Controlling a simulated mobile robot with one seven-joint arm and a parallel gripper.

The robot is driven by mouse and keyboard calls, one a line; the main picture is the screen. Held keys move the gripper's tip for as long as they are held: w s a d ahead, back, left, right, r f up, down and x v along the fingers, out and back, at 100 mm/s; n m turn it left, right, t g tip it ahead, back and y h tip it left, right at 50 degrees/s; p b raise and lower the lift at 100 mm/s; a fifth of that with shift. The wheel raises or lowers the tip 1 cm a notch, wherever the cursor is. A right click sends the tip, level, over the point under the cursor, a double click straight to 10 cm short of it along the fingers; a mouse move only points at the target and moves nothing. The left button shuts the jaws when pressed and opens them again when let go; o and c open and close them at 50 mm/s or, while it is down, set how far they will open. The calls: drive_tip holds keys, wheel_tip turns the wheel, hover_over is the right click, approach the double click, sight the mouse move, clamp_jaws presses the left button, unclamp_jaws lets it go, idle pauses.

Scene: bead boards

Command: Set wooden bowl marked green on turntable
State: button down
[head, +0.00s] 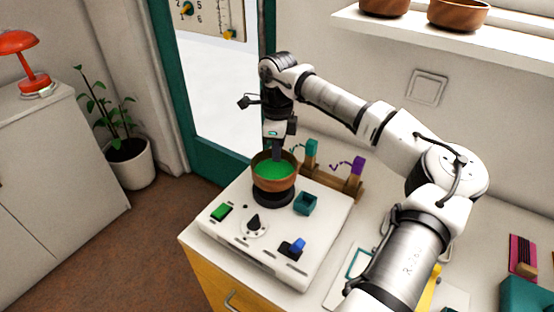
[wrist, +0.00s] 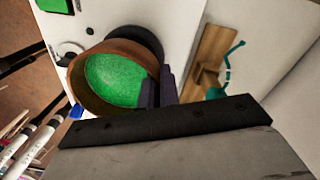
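The wooden bowl marked green (head: 290,182) is brown with a bright green inside. It is over the black round turntable (head: 273,198) on the white board. In the wrist view the bowl (wrist: 118,76) covers part of the turntable (wrist: 140,38). My gripper (head: 276,156) points down at the bowl's back rim. In the wrist view its dark fingers (wrist: 158,88) stand on both sides of the rim, one inside and one outside, closed on it. I cannot tell whether the bowl's base touches the turntable.
The white board (head: 235,240) also bears a green button (head: 221,212), a black dial (head: 254,222), a blue switch (head: 297,245) and a teal box (head: 305,203). A wooden rack (head: 336,178) with teal and purple pieces stands close behind. More bowls (head: 458,13) are on the shelf.

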drive_tip(key=shift+f, duration=1.75)
drive_tip(key=shift+f, duration=0.25)
drive_tip(key=c, duration=1.6)
unclamp_jaws()
drive_tip(key=shift+r, duration=0.1)
drive_tip(key=shift+c, duration=0.2)
drive_tip(key=shift+r, duration=0.15)
wheel_tip(320, 180, up, 12)
drive_tip(key=b, duration=0.1)
drive_tip(key=shift+w, duration=0.3)
